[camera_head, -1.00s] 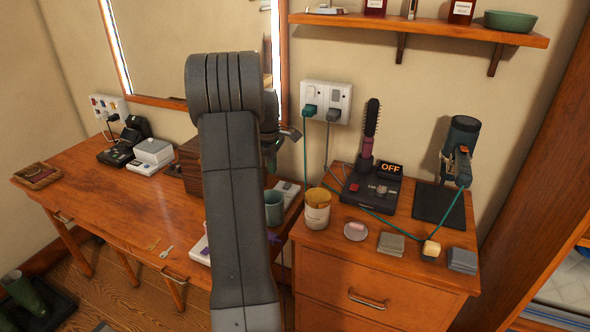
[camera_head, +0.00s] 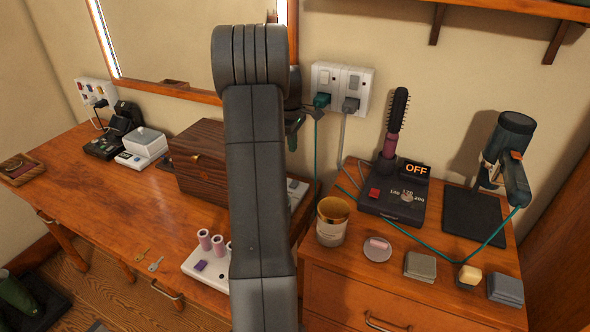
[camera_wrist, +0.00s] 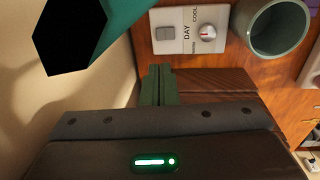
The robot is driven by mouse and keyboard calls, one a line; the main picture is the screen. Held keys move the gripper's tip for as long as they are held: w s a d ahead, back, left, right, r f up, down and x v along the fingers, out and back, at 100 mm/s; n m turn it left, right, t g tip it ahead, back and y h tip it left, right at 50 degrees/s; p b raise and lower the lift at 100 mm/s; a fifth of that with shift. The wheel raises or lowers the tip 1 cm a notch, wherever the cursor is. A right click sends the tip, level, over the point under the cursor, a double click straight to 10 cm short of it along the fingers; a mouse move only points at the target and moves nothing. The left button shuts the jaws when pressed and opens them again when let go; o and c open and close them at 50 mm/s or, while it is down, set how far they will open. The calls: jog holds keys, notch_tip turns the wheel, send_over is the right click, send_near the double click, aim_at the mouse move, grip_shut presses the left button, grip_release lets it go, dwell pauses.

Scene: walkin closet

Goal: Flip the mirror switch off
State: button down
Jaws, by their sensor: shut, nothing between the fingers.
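A white control panel (camera_wrist: 190,35) shows in the wrist view with a grey rocker switch (camera_wrist: 164,33), the word DAY and a dial marked COOL. A sliver of what looks like this panel (camera_head: 297,190) shows beside my arm in the head view. The rocker's position cannot be told. My gripper (camera_wrist: 158,84) is shut and empty, its dark green fingertips a little below the panel in the wrist view. In the head view my gripper (camera_head: 294,135) hangs near the wall, partly behind my arm. The mirror (camera_head: 180,40) has bright lit strips along its sides.
A wall socket plate (camera_head: 342,88) holds a teal and a grey plug with hanging cords. A dark wooden box (camera_head: 200,165) is left of my arm. A green mug (camera_wrist: 272,25) stands beside the panel. A teal, black-ended shape (camera_wrist: 75,35) fills the wrist view's upper left.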

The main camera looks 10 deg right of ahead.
aim_at(294, 185)
jog(key=f, duration=0.4)
jog(key=w+f, duration=0.1)
jog(key=f, duration=0.4)
jog(key=d+f+p, duration=0.1)
jog(key=f, duration=0.3)
jog(key=shift+w+f, duration=0.2)
jog(key=shift+f, duration=0.15)
jog(key=shift+f+b, duration=0.45)
jog(key=shift+r, duration=0.1)
jog(key=shift+s, duration=0.1)
jog(key=shift+s+a+f, duration=0.25)
jog(key=shift+s+a, duration=0.05)
jog(key=shift+s, duration=0.25)
jog(key=shift+s+a+r, duration=0.1)
jog(key=shift+s+a, duration=0.05)
